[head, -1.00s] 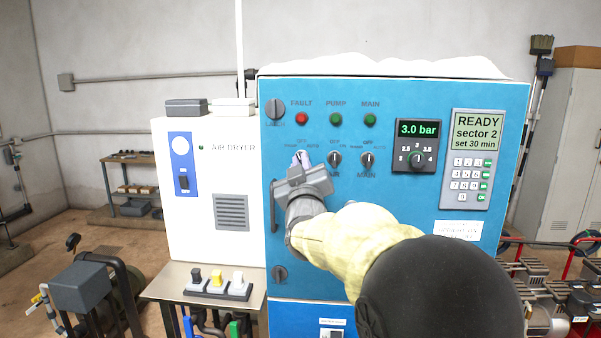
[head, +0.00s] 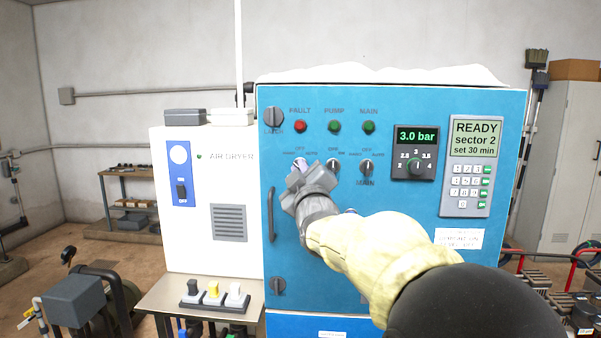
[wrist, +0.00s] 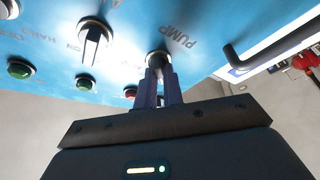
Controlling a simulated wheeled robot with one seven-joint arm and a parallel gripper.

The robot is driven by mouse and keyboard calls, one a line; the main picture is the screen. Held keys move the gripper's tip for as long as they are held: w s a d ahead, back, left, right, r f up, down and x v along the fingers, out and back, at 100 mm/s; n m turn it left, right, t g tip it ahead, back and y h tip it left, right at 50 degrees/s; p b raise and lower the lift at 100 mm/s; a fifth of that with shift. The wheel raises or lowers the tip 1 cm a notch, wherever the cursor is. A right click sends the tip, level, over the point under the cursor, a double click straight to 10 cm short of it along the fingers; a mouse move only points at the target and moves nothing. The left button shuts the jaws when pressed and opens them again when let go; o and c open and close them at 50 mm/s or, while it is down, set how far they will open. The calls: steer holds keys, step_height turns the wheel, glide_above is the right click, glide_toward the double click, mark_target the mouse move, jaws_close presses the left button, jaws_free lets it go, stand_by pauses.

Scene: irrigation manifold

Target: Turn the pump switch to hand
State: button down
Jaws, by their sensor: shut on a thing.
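The blue control cabinet (head: 390,260) fills the middle of the head view. Its pump switch (wrist: 158,58) is the leftmost of three dark rotary knobs in a row, with HAND, OFF and AUTO marks around it. In the wrist view, PUMP is printed beside it. My gripper (head: 300,165) is at this knob, its fingers shut on it; the fingers (wrist: 160,88) also show in the wrist view. The fingers and gripper body hide most of the knob in the head view, so I cannot tell which mark it points to.
Two similar knobs, the middle one (head: 333,166) and the MAIN one (head: 366,167), sit close to the right. Red and green lamps (head: 334,126) are above. A door handle (head: 271,213) stands out at lower left. A white air dryer (head: 210,185) adjoins the cabinet's left side.

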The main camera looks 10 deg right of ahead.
steer(key=c, duration=1.5)
jaws_free()
steer(key=shift+s, duration=0.1)
steer(key=b+v, duration=0.1)
steer(key=v, duration=1.6)
steer(key=shift+s+f, duration=0.1)
steer(key=shift+f, duration=0.05)
